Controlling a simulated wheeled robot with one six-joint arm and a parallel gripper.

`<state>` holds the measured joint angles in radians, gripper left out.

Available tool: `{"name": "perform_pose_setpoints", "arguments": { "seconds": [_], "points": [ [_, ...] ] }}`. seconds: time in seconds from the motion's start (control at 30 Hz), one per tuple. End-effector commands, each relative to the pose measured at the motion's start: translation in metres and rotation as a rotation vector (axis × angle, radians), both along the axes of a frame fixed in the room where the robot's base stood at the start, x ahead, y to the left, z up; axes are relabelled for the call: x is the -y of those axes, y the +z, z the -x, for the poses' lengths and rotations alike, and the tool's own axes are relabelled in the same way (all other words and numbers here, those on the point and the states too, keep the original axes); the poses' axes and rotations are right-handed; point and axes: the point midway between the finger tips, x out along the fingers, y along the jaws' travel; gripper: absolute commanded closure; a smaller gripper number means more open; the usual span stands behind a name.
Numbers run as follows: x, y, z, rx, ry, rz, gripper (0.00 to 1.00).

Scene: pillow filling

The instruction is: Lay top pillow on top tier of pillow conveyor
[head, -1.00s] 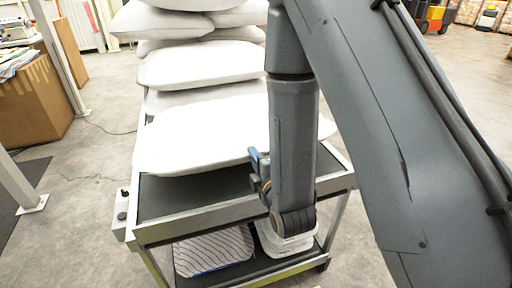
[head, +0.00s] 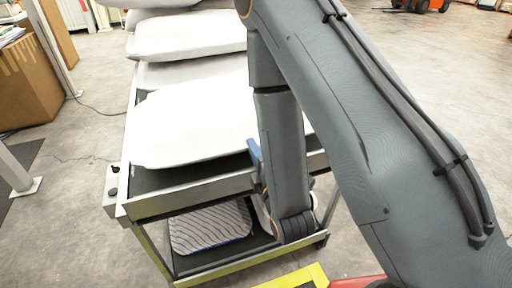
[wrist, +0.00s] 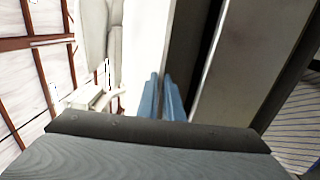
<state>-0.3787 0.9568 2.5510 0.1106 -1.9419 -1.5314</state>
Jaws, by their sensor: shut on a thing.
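The conveyor (head: 190,193) is a metal-framed cart with a dark upper deck and a lower shelf. A white pillow (head: 190,125) lies over the upper deck near the front rail, with a strip of dark deck bare before it. The arm hides its right part. My gripper (head: 254,155) has blue fingers at the pillow's front right edge. In the wrist view the gripper (wrist: 163,97) is nearly closed, with the white pillow (wrist: 148,45) right at its fingertips. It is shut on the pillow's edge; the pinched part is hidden.
More white pillows (head: 185,35) are stacked behind on the cart. A striped pillow (head: 210,225) lies on the lower shelf. A cardboard box (head: 28,80) and a white post (head: 60,50) stand left.

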Motion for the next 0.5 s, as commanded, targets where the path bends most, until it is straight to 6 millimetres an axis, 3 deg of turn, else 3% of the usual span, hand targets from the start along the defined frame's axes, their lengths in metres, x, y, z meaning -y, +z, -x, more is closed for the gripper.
{"name": "perform_pose_setpoints", "arguments": {
  "seconds": [0.03,0.2,0.43,0.5],
  "points": [
    [-0.0004,0.0018,-0.0005,0.005,0.000,-0.001,1.00],
    [-0.0003,0.0014,-0.0004,0.004,0.001,-0.001,0.68],
    [-0.0001,0.0006,-0.0002,0.001,0.000,0.000,0.66],
    [-0.0001,0.0005,-0.0002,0.001,0.000,0.000,0.54]
  ]
}}
